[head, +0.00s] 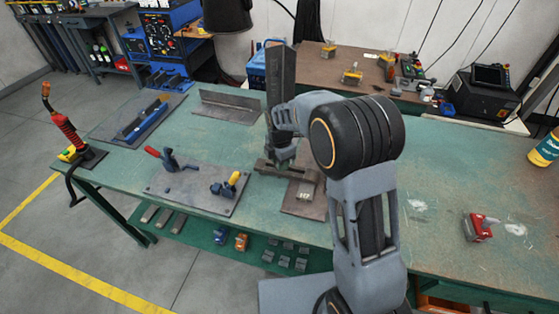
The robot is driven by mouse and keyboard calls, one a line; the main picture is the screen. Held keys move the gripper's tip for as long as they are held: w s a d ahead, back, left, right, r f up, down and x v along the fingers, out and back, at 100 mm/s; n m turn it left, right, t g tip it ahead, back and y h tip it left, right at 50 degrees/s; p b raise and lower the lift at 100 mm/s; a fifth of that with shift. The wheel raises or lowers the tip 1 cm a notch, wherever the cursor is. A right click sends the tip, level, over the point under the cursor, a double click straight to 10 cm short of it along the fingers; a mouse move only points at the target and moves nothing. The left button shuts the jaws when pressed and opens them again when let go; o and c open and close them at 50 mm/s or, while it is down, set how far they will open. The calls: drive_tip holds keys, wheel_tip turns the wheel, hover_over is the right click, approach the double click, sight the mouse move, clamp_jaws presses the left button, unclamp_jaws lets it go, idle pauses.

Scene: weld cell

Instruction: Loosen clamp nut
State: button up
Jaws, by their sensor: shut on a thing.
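My gripper (283,162) points down at a dark strap clamp (267,168) near the middle of the green bench. Its jaws are shut on the clamp nut, which the fingers and wrist mostly hide. The clamp's flat bar lies across a brown steel plate (302,205) and sticks out on both sides of the gripper. How far the nut is turned cannot be seen.
Left of my gripper, a grey fixture plate (190,194) carries a red-handled toggle clamp (170,160) and a yellow-handled one (231,184). A steel angle (229,106) lies behind. A red item (479,228) sits on the right. The bench between is mostly clear.

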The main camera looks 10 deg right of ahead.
drive_tip(key=n, duration=0.4)
drive_tip(key=shift+w+r, duration=0.15)
drive_tip(key=n, duration=0.4)
drive_tip(key=shift+n, duration=0.6)
drive_tip(key=o, duration=0.9)
drive_tip(key=shift+o, duration=0.2)
wheel_tip(320, 180, up, 14)
drive_tip(key=p, duration=0.1)
drive_tip(key=shift+f, duration=0.2)
